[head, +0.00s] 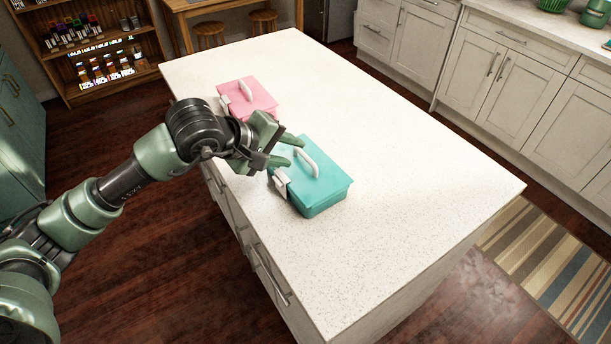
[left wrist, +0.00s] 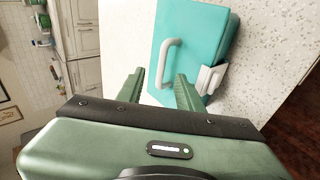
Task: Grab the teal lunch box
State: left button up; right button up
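The teal lunch box (head: 323,191) sits on the white island counter, with a white handle (head: 306,162) on its lid and a white latch on its side. It also shows in the left wrist view (left wrist: 193,38), its handle (left wrist: 168,62) standing beyond my fingers. My left gripper (head: 293,149) is beside and above the box's left part, fingers apart and pointing at the handle. I cannot tell whether a finger touches the box. My right gripper is not in view.
A pink lunch box (head: 258,97) stands on the island counter (head: 420,180) behind my left gripper, partly hidden by it. The counter to the right of the teal box is clear. A wooden shelf (head: 60,60) with small items stands at the far left, and cabinets (head: 500,75) line the right.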

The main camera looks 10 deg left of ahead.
aim_at(304, 156)
pick_arm(q)
jog(key=p+x, duration=0.1)
jog(key=x, duration=0.2)
jog(key=shift+w+d+f+p, duration=0.1)
jog(key=shift+d+f+p, duration=0.05)
jog(key=shift+f+p, duration=0.2)
jog(key=shift+w+d+f, duration=0.15)
jog(key=shift+w+f, duration=0.15)
jog(key=shift+f, duration=0.05)
grip_shut()
jog(key=shift+r, duration=0.1)
dwell(0.8)
